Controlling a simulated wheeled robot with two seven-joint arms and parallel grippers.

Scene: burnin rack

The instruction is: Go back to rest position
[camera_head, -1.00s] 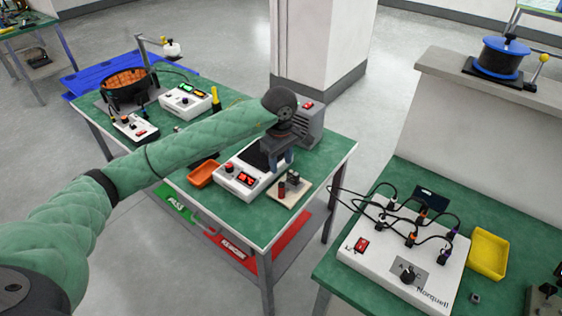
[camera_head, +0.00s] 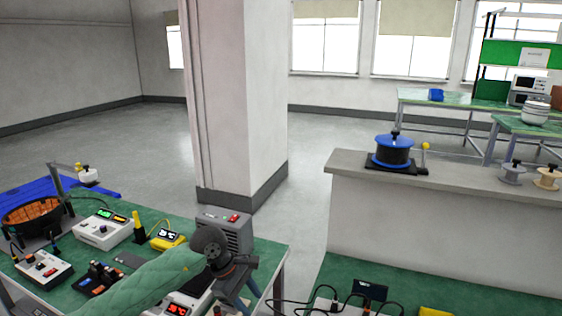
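My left arm, in a green quilted sleeve, comes in from the bottom left over the green-topped bench. My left gripper (camera_head: 240,294) hangs at its end, above the bench's right part near the bottom edge of the view. Its two dark fingers look spread apart, and I see nothing between them. My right arm and gripper are out of view.
A grey box with a red switch (camera_head: 226,230) stands close behind the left gripper. A white pillar (camera_head: 238,100) rises behind the bench. A low wall (camera_head: 440,225) carries a blue-lidded spool (camera_head: 393,151). A second green bench (camera_head: 420,292) lies at the lower right.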

